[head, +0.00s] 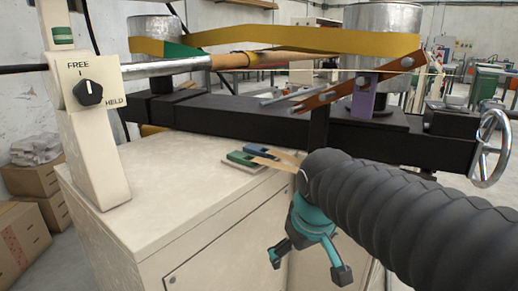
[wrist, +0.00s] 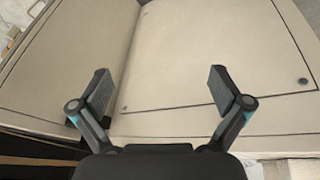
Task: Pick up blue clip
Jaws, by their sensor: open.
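The blue clip (head: 281,149) lies on the cream cabinet top near its front edge in the head view. Beside it on the left is a green clip (head: 243,157); both have a pale wooden-looking part pointing right. My arm partly covers the area right of the blue clip. My gripper (head: 308,263) is open and empty, below and to the right of the clips, in front of the cabinet's side. In the wrist view my gripper (wrist: 160,88) shows two spread fingers with only cabinet panels between them. Neither clip shows there.
The cream cabinet (head: 130,210) fills the front. A black beam (head: 230,116) crosses behind the clips, below a yellow belt (head: 300,38) and metal drums. A post with a FREE/HELD knob (head: 88,92) stands left, a handwheel (head: 490,148) right. Bare cabinet top lies left of the clips.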

